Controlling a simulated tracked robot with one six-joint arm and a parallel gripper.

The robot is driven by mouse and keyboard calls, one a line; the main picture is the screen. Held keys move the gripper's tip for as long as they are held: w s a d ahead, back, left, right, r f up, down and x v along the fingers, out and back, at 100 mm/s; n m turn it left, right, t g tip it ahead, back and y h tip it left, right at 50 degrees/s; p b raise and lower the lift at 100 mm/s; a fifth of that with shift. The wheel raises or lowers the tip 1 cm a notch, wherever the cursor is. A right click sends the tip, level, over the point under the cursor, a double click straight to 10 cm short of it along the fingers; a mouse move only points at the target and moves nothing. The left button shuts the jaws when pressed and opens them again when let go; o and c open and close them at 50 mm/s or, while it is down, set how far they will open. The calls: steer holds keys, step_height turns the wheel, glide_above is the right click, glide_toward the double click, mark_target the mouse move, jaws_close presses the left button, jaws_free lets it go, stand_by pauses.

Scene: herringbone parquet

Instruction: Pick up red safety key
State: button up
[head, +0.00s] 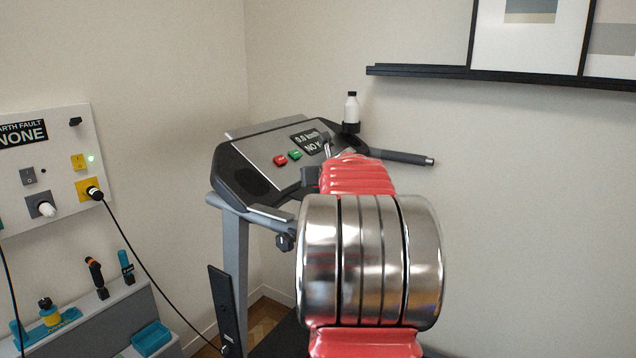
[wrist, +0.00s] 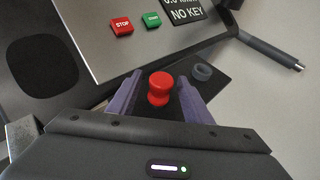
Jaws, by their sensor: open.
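The red safety key (wrist: 160,88) is a small red knob-shaped piece, seen in the wrist view below the treadmill's display. My gripper (wrist: 158,98) is open, with its two purple-grey fingers on either side of the key. I cannot tell from this angle how far the fingertips reach past it. In the head view my red and silver arm hides the key and most of my gripper. The treadmill console (head: 270,160) carries a display reading "NO KEY" (wrist: 186,14), a red STOP button (wrist: 121,26) and a green button (wrist: 151,20).
A dark round cup holder (wrist: 202,72) sits right of the key. A white bottle (head: 351,108) stands beyond the console, and a black handlebar (head: 402,157) juts right. A socket panel (head: 50,165) with a hanging black cable and a grey tool bench (head: 100,318) are at left.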

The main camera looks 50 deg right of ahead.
steer(key=shift+c, duration=0.7)
jaws_close()
steer(key=shift+r, duration=0.2)
step_height(320, 180, up, 10)
steer(key=shift+f, duration=0.15)
stand_by(0.7)
stand_by(0.3)
steer(key=c, duration=0.6)
jaws_free()
jaws_close()
